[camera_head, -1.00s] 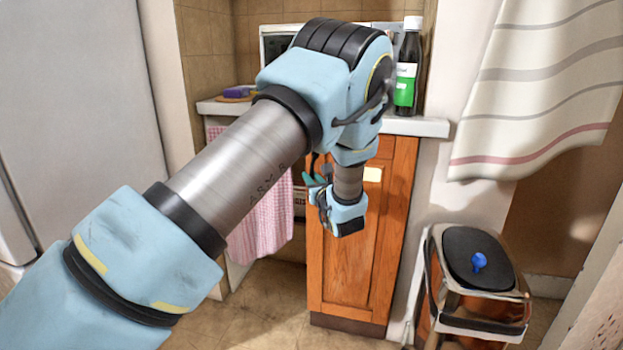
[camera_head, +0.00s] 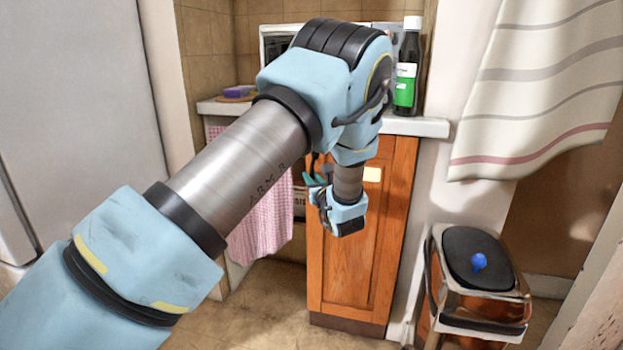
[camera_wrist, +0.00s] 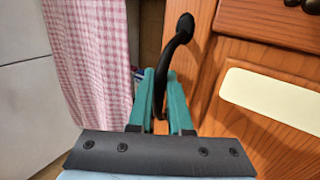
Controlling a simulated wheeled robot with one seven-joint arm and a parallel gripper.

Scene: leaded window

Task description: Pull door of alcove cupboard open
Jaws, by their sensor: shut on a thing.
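The alcove cupboard door (camera_head: 341,275) is orange-brown wood with a recessed panel, below a white counter. It looks shut or nearly so; I cannot tell which. In the wrist view the door (camera_wrist: 262,55) fills the right side, with a dark curved handle (camera_wrist: 182,30) near its left edge. My gripper (camera_wrist: 158,85) has teal fingers and is shut on the lower part of this handle. In the head view my gripper (camera_head: 314,182) is at the upper left of the door, partly hidden by my wrist, and the handle is hidden there.
A pink checked cloth (camera_head: 265,220) hangs left of the door. The white counter (camera_head: 420,126) bears a dark bottle with a green label (camera_head: 407,75). Floor (camera_head: 270,305) shows before the cupboard.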

